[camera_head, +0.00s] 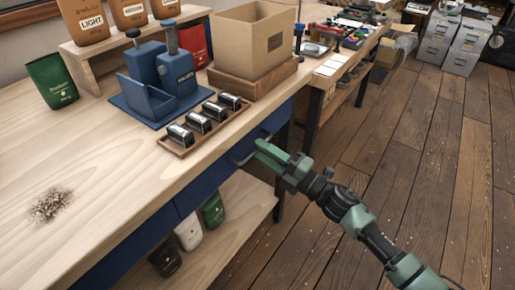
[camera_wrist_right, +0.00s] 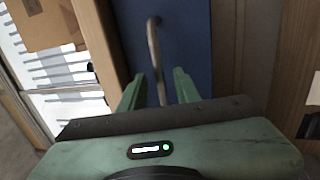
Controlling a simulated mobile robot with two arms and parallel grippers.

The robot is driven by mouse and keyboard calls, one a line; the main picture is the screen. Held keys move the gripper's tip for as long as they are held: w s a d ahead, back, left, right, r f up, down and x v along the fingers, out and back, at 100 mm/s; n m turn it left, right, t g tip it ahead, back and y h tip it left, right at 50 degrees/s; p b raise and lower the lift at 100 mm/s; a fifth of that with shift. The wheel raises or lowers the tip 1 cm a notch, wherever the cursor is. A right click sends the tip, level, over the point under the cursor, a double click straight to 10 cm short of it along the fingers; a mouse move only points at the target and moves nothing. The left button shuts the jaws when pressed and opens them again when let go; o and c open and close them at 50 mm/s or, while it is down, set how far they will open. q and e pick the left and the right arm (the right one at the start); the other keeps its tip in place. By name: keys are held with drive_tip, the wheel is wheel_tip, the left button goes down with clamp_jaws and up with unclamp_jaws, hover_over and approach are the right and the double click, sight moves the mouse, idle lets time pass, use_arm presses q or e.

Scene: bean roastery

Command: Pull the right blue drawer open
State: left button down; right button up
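The right blue drawer (camera_head: 214,178) sits under the front edge of the wooden bench, and its front looks flush with the bench. Its blue front fills the upper middle of the right wrist view (camera_wrist_right: 188,45). Its metal bar handle (camera_head: 236,160) sticks out from the front. My right gripper (camera_head: 264,150) is at the handle, in front of the drawer. In the right wrist view its two green fingers (camera_wrist_right: 158,92) stand apart, with the handle (camera_wrist_right: 154,50) running between them and gaps showing beside it. My left gripper is not in view.
A lower shelf (camera_head: 225,235) holds several bags. Wooden floor (camera_head: 400,150) is clear on the right.

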drive_tip(key=shift+x, duration=1)
clamp_jaws()
drive_tip(key=shift+f, duration=0.1)
idle(0.7)
